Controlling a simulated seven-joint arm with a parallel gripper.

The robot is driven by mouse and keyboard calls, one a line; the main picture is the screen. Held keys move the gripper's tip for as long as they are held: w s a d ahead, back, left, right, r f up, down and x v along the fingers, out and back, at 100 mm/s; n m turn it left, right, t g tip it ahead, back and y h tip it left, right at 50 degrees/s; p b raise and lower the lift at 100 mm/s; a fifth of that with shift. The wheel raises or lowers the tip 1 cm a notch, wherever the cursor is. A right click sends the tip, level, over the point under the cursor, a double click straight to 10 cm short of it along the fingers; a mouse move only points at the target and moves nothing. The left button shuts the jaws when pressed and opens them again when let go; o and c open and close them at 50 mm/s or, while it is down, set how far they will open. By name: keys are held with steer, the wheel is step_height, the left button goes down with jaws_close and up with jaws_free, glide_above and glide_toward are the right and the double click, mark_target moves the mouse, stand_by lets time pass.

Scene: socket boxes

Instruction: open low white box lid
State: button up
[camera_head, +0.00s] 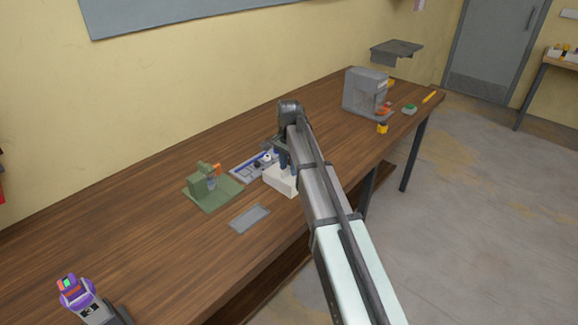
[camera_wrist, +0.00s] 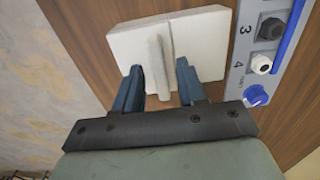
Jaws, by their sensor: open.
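The low white box (camera_head: 279,183) sits on the wooden table near its front edge, partly hidden by my arm in the head view. In the wrist view, the white box (camera_wrist: 200,38) shows a pale upper face with a thin seam across it and a raised bar-like handle (camera_wrist: 158,62). Its lid looks shut. My gripper (camera_wrist: 159,70) is open, with one blue-grey finger on each side of the handle's lower end. I cannot tell whether either finger touches it. In the head view my gripper (camera_head: 284,158) is above the box, its fingertips partly hidden.
A panel (camera_head: 246,168) with numbered sockets and knobs lies close beside the box. A green device (camera_head: 205,188) and a flat grey plate (camera_head: 249,218) are to its left. A grey machine (camera_head: 362,92) stands farther back right. The table's front edge is close to the box.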

steer(key=shift+c, duration=0.3)
jaws_close()
stand_by(0.5)
